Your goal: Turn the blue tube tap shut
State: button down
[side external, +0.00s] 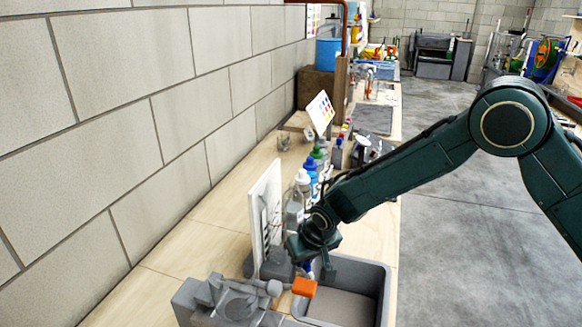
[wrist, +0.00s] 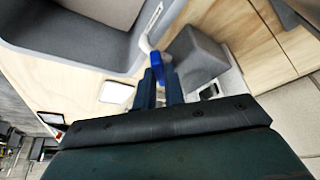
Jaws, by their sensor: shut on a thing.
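The blue tube tap (wrist: 160,66) shows in the wrist view as a small blue part with a pale spout-like end beside it. My gripper (wrist: 162,88) is shut on the blue part, with its two dark fingers close together around it. In the side external view my gripper (side external: 318,268) points down at the back left edge of the grey sink (side external: 384,290). There only a bit of the blue tap (side external: 307,266) shows by the fingers. The fingers and wrist hide most of the tap, so I cannot tell how far it is turned.
An orange block-like handle (side external: 304,287) sticks out close in front of my gripper, beside a grey fixture (side external: 235,298). A white upright board (side external: 266,212) stands to the left. Several bottles (side external: 311,172) stand behind along the wooden counter (side external: 215,218).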

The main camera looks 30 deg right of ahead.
jog(key=c, duration=1.5)
grip_release()
jog(key=v, duration=1.3)
jog(key=shift+s+r, duration=0.2)
jog(key=shift+r, duration=0.1)
jog(key=shift+c, duration=1.3)
jog(key=shift+w+f+t, duration=0.65)
jog(key=shift+f+t, duration=0.35)
jog(key=shift+t, duration=0.15)
jog(key=shift+w+f+t, duration=0.7)
jog(key=shift+f+t, duration=0.3)
jog(key=shift+t, duration=0.15)
